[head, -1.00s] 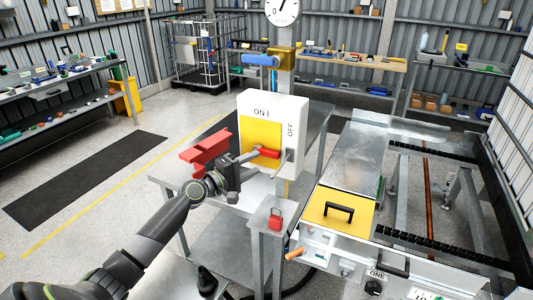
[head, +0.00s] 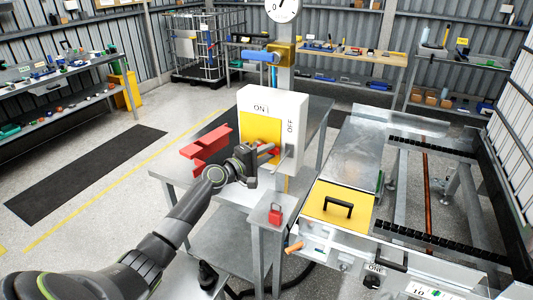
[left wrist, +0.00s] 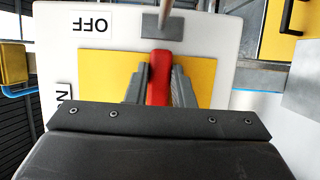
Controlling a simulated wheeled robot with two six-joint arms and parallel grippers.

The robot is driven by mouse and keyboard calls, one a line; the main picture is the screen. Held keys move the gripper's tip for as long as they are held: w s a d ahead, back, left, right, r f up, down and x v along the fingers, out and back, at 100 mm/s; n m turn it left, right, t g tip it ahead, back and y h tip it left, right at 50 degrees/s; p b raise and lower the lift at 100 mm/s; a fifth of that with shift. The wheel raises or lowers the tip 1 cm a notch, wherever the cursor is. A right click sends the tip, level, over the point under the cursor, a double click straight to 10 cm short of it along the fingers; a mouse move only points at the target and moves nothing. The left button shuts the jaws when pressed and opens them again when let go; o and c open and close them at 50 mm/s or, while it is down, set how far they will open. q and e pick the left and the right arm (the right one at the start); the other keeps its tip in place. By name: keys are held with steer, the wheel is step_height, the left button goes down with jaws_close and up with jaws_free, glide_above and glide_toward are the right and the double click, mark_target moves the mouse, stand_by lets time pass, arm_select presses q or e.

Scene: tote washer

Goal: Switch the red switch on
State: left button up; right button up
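The red switch is a lever (left wrist: 160,80) on a white box (head: 301,106) with a yellow plate (head: 262,127). The box has an ON label along its top and an OFF label on its right side. My left gripper (head: 268,152) is at the lever in front of the plate and hides much of it. In the left wrist view the two fingers of the gripper (left wrist: 160,92) lie close along both sides of the lever, with no clear gap, so it looks shut on it. The lever runs from a grey hub (left wrist: 163,25). My right gripper is not in view.
The box stands at a metal table (head: 228,247). A yellow panel with a black handle (head: 338,208) is at the right. The floor at left is open.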

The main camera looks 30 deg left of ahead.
arm_select(q)
jaws_close()
